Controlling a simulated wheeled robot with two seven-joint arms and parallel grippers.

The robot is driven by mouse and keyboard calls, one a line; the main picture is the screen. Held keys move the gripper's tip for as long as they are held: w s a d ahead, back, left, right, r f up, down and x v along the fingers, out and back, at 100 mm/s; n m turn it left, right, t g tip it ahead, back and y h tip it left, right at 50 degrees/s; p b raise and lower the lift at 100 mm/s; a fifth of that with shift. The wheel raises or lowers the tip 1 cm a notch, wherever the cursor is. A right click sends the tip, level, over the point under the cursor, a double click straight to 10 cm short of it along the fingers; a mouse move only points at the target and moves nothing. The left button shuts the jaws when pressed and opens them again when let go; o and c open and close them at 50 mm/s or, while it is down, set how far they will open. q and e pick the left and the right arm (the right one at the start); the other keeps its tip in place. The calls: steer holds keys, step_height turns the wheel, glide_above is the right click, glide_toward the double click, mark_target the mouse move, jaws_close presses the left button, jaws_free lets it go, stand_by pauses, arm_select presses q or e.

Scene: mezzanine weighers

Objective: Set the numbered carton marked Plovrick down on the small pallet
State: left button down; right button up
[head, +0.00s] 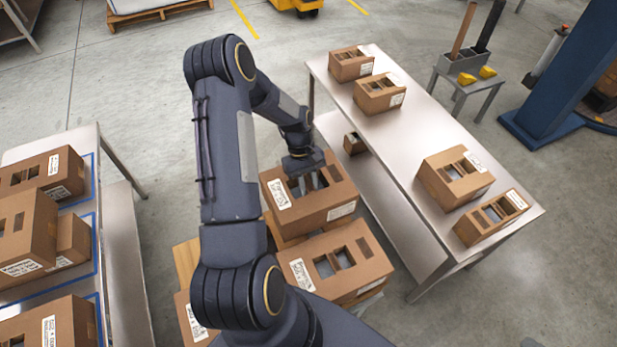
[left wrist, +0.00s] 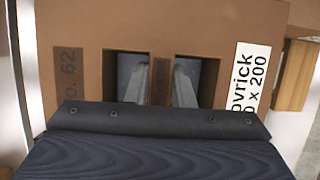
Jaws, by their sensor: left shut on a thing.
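The Plovrick carton (head: 325,204) is a brown box with two hand slots in its top. In the left wrist view it (left wrist: 90,50) shows "No. 62" and a white label, partly cut off, ending "ovrick". My left gripper (head: 307,183) has its fingers in the slots and is shut on the bar between them. The small wooden pallet (head: 184,262) shows only at its left edge, mostly hidden by cartons and my arm. Another slotted carton (head: 370,260) is just in front of the held one. I cannot tell whether the held carton touches anything below. My right gripper is not in view.
A long metal table (head: 420,145) on the right carries several cartons, with bare steel between them. A left table (head: 85,140) with blue-marked areas holds more cartons. A grey stand (head: 470,85) and blue column (head: 565,90) are at the back right.

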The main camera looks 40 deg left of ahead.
arm_select(q)
step_height(320, 180, down, 2)
steer(key=shift+w+f+b, duration=0.1)
steer(key=shift+b, duration=0.45)
steer(key=shift+f+b, duration=2.55)
steer(key=shift+f, duration=1.85)
steer(key=shift+f, duration=0.3)
steer(key=c, duration=1.2)
jaws_free()
steer(key=shift+r, duration=0.1)
steer(key=shift+o, duration=0.2)
steer(key=shift+a, duration=0.1)
steer(key=b+v, duration=0.1)
steer(key=v, duration=0.6)
steer(key=shift+a+r+b, duration=0.1)
steer(key=shift+r+b, duration=0.2)
steer(key=shift+r, duration=0.05)
